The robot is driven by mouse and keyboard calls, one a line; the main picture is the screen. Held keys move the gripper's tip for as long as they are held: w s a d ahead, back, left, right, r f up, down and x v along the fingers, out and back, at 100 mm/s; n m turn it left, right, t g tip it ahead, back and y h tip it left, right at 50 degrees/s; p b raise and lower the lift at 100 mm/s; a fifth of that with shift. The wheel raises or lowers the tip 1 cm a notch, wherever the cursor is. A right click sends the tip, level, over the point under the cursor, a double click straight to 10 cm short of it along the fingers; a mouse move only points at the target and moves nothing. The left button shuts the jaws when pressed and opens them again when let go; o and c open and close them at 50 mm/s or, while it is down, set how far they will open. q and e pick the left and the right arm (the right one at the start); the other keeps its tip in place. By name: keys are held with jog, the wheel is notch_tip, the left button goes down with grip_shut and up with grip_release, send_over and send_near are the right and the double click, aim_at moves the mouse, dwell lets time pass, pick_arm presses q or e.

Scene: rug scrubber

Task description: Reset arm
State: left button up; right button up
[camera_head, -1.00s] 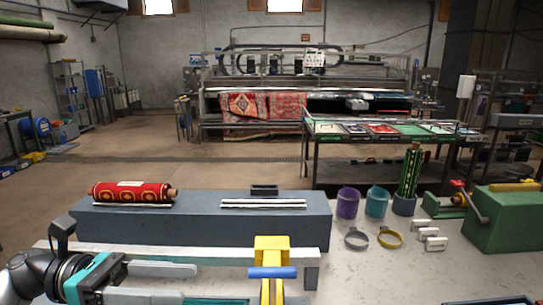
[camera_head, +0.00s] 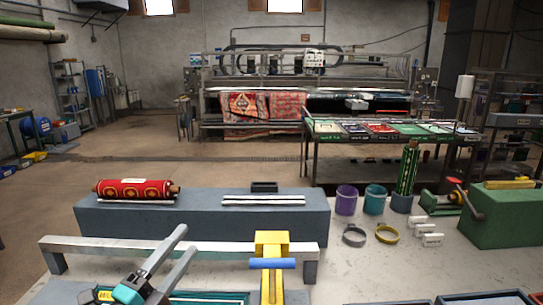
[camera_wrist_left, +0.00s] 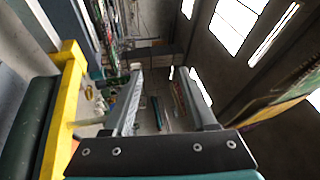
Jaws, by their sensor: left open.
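My left gripper (camera_head: 185,241) is at the lower left of the head view, over the pale bar at the front of the bench. Its two grey fingers point up and to the right, apart, with nothing between them. In the left wrist view the same gripper (camera_wrist_left: 158,74) shows both fingers spread, with the room beyond and a yellow frame (camera_wrist_left: 68,95) to the left. In the head view the yellow stand (camera_head: 272,243) with a blue handle (camera_head: 272,264) is to the right of the fingers, apart from them. My right gripper is not in view.
A red patterned roll (camera_head: 135,189) lies on the grey block (camera_head: 120,217). A purple cup (camera_head: 346,199), a teal cup (camera_head: 375,198) and two rings stand to the right. A green cranked machine (camera_head: 505,215) is at the right edge. Bare bench top shows around the rings.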

pick_arm(q)
jog(key=s+a+f+n+g+y, duration=0.2)
jog(key=s+f+n+g+y, duration=0.3)
jog(key=f+n, duration=0.4)
jog(key=s+a+f+n+g+y, duration=0.1)
jog(key=s+f+n+g+y, duration=0.2)
jog(key=s+f+n+g, duration=0.55)
jog(key=s+d+f+n+g, duration=0.2)
jog(key=s+d+f+n, duration=0.1)
jog(key=s+f, duration=0.65)
jog(key=s+f+g+b, duration=0.1)
jog(key=s+f+b, duration=0.15)
jog(key=f, duration=1.05)
jog(key=s+f+g+b, duration=0.1)
jog(key=f+b, duration=0.2)
jog(key=f, duration=1)
jog(key=s+a+f+b, duration=0.1)
jog(key=s+f+b, duration=0.1)
jog(key=s+f, duration=0.5)
jog(key=s+a+f+m+b, duration=0.1)
jog(key=s+a+f+b, duration=0.1)
jog(key=s+f, duration=0.6)
notch_tip(320, 180, down, 2)
jog(key=shift+f+g, duration=0.1)
jog(key=shift+g, duration=0.25)
jog(key=shift+s, duration=0.1)
